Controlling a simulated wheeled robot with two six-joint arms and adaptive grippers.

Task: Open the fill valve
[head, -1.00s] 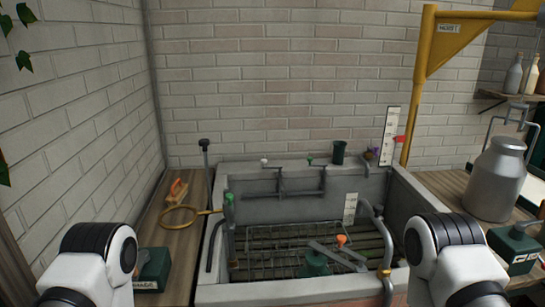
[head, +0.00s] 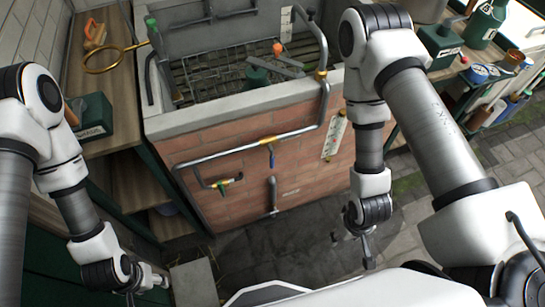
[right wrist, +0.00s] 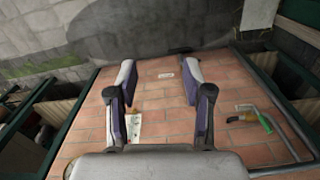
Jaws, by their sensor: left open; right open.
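A grey pipe (head: 250,139) runs across the front of the brick basin. I cannot tell which is the fill valve. A green-handled fitting (right wrist: 265,123) also shows in the right wrist view. My left gripper (head: 150,283) is open, low at the left, apart from the pipes. My right gripper (head: 366,250) is open and empty, low in front of the basin's right side; its fingers (right wrist: 160,78) face the brick wall.
The brick basin (head: 240,185) has a grey rim. A white scale plate (head: 334,134) is on its right front. A wooden side bench (head: 100,50) with a brass ring (head: 103,60) stands left. Paving (head: 310,235) lies clear between the grippers; a pale block (head: 194,283) is near the left one.

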